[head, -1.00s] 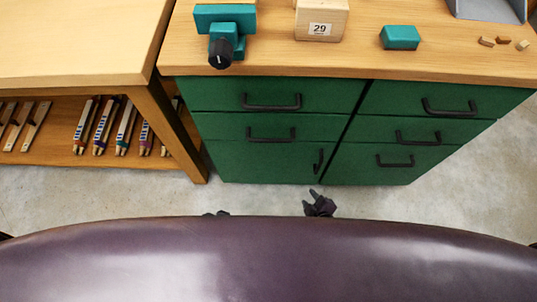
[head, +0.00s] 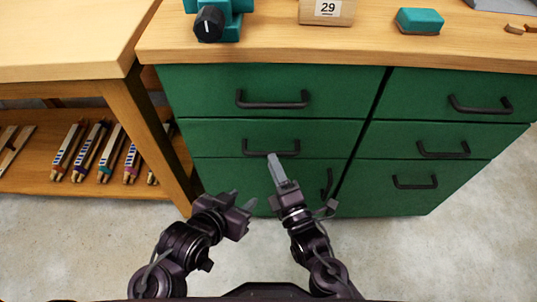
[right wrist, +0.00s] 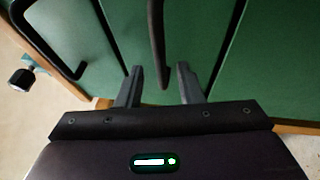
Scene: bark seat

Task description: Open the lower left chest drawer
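The green chest's lower left drawer (head: 215,140) is shut flush with the front. Its black bar handle (head: 271,153) faces me. My right gripper (head: 273,158) is at this handle in the head view. In the right wrist view its two fingers (right wrist: 160,84) are open, with the handle bar (right wrist: 156,40) running in between them; I cannot tell whether they touch it. My left gripper (head: 244,197) is lower and to the left, in front of the chest's bottom part. Its fingers are apart and empty.
The upper left drawer (head: 210,90) is above, and a door with an upright handle (head: 327,182) is below. A wooden table (head: 128,70) with a shelf of tools stands close on the left. A teal vise (head: 220,18) and a wooden block (head: 327,12) sit on the chest top.

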